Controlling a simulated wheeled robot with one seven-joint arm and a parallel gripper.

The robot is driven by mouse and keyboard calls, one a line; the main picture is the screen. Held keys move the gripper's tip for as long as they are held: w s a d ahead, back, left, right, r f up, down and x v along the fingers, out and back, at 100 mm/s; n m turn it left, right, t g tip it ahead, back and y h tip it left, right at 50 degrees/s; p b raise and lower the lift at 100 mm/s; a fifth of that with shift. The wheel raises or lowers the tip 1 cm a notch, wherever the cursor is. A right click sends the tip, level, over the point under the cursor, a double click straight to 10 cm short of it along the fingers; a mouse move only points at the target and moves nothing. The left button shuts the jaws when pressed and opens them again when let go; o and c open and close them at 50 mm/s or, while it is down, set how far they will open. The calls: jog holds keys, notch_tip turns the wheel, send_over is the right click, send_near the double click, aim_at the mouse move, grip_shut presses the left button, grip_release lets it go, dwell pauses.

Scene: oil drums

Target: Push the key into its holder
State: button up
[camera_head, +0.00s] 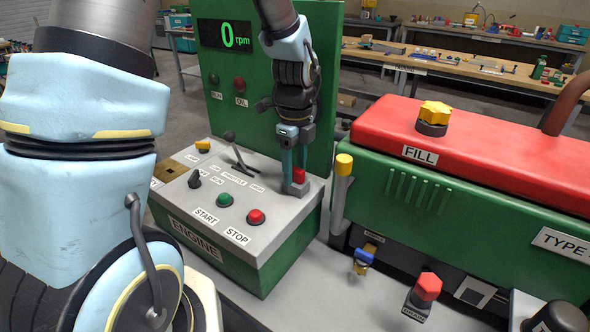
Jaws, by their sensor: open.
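My gripper (296,163) points down over the right rear corner of the engine control box, with its teal fingers apart. A small red-topped piece (299,175) on a grey block (297,188) is at the fingertips. It may be the key in its holder, but I cannot be sure. I cannot tell whether the fingers touch it, and they partly cover it. A brass plate (172,170) lies at the left of the box top, partly hidden by my arm.
The engine box (258,235) bears a throttle lever (240,158), a black knob (195,179), a green START button (224,200) and a red STOP button (256,216). A green panel (262,95) reading 0 rpm stands behind. A red-topped machine (470,148) is close on the right.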

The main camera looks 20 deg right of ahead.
aim_at(294, 168)
notch_tip(294, 168, up, 10)
jog(key=b, duration=0.2)
jog(key=s+a+f+n, duration=0.1)
jog(key=a+f+n, duration=0.2)
jog(key=a+n, duration=0.9)
jog(key=s+a+f+n+t, duration=0.1)
jog(key=a+f+n, duration=0.2)
jog(key=a+n, duration=0.9)
jog(key=n, duration=0.3)
jog(key=shift+s+f+t, duration=0.15)
jog(key=shift+s+t, duration=0.1)
jog(key=shift+t, duration=0.05)
